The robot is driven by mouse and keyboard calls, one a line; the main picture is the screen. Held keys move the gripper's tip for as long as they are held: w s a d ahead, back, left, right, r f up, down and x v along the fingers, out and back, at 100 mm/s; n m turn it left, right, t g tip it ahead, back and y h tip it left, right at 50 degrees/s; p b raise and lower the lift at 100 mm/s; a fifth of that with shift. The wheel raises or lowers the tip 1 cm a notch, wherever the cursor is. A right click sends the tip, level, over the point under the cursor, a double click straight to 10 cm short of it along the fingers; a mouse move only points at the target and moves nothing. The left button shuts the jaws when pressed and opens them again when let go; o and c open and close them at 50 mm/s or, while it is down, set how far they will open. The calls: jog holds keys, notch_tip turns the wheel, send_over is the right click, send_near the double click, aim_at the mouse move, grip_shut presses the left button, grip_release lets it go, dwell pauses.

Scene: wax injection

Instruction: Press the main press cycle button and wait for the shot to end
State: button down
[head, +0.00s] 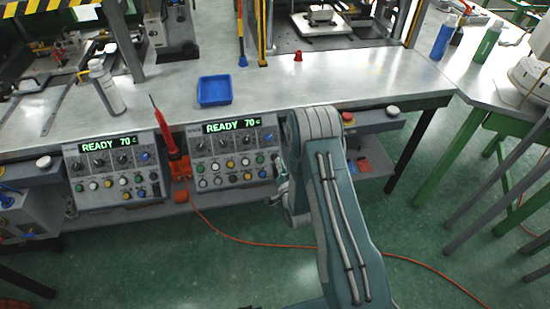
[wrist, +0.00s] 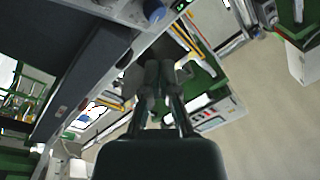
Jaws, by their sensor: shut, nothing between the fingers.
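Two grey control panels, left (head: 113,172) and right (head: 234,152), hang at the bench front, their green displays reading READY 70 c. Each has dark knobs, a blue knob and rows of coloured buttons. Large white buttons, right (head: 392,110) and left (head: 43,162), and a red button (head: 347,117) sit on the front rail. I cannot tell which is the main press cycle button. My gripper (wrist: 161,72) is shut and empty in the wrist view, close to a panel edge with a blue knob (wrist: 153,10). In the head view my arm mostly hides it, by the right panel's right edge.
A blue tray (head: 214,91), a white bottle (head: 107,88) and a small red piece (head: 298,56) are on the bench (head: 350,85). A red tool (head: 164,130) stands between the panels. An orange cable (head: 235,238) crosses the green floor.

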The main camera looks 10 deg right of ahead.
aim_at(272, 148)
jog(key=shift+w+f, duration=1.1)
jog(key=shift+w, duration=0.2)
jog(key=shift+w+f, duration=1.1)
jog(key=shift+w, duration=0.2)
jog(key=shift+w+f, duration=0.2)
jog(key=shift+w, duration=0.1)
